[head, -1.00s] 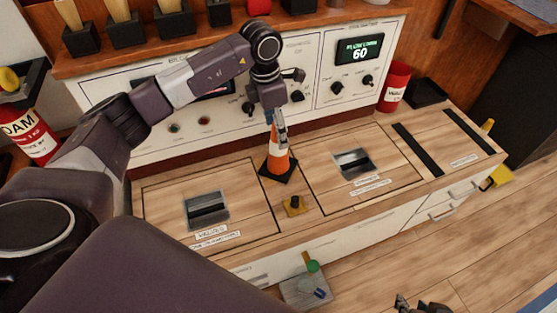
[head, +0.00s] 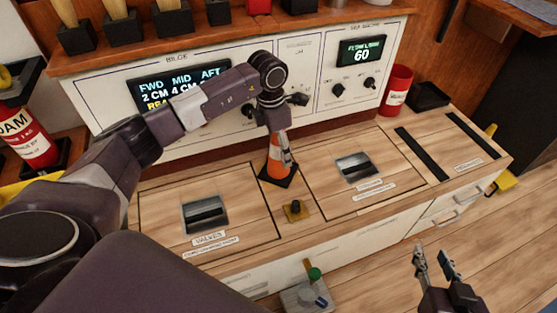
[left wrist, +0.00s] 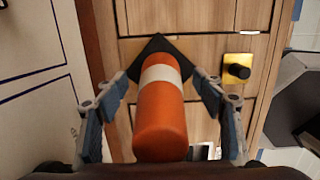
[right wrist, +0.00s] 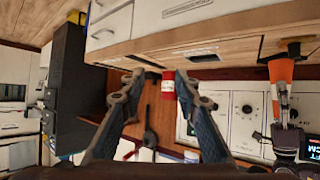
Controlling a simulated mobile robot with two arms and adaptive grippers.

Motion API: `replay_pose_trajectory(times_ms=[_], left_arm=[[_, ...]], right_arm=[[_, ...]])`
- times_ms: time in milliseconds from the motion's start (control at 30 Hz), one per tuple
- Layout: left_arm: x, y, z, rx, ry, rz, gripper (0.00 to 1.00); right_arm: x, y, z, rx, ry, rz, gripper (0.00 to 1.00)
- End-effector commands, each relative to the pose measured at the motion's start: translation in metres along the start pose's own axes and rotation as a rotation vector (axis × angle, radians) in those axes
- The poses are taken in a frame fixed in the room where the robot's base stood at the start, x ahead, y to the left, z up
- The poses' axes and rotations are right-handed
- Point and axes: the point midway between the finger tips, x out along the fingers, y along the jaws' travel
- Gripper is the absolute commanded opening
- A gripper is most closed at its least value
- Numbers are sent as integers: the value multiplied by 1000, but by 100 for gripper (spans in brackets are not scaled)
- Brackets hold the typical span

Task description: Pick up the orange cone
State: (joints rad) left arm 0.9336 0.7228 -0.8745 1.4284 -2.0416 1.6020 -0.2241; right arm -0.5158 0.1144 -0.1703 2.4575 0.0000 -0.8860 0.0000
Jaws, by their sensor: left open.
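The orange cone (head: 276,158) with a white band stands upright on its black square base on the wooden counter, between two framed hatch panels. My left gripper (head: 280,138) is over it, pointing down. In the left wrist view the open fingers stand on either side of the cone (left wrist: 160,115), with gaps showing between them and its sides. The cone also shows at the right edge of the right wrist view (right wrist: 282,72). My right gripper (head: 434,252) is open and empty over the floor, in front of the counter.
A console (head: 320,110) with knobs and displays rises behind the cone. A small black knob on a brass plate (head: 295,210) sits in front of it. A red can (head: 396,90) and black tray (head: 428,95) stand to the right.

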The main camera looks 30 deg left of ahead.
Motion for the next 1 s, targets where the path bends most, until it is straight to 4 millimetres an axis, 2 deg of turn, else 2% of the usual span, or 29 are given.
replay_pose_trajectory(times_ms=[33,200,433,900,1000], left_arm=[[6,0,0,0,0,-1,63],[11,0,0,0,-1,-1,63],[11,0,0,0,0,0,61],[11,0,0,0,0,0,10],[10,0,1,0,-2,0,3]], right_arm=[[2,-1,-6,0,28,-2,29],[2,-2,-18,0,76,-5,29],[2,-2,-19,0,78,-5,29],[2,-3,-18,0,76,-5,29],[2,-3,-18,0,76,-5,29]])
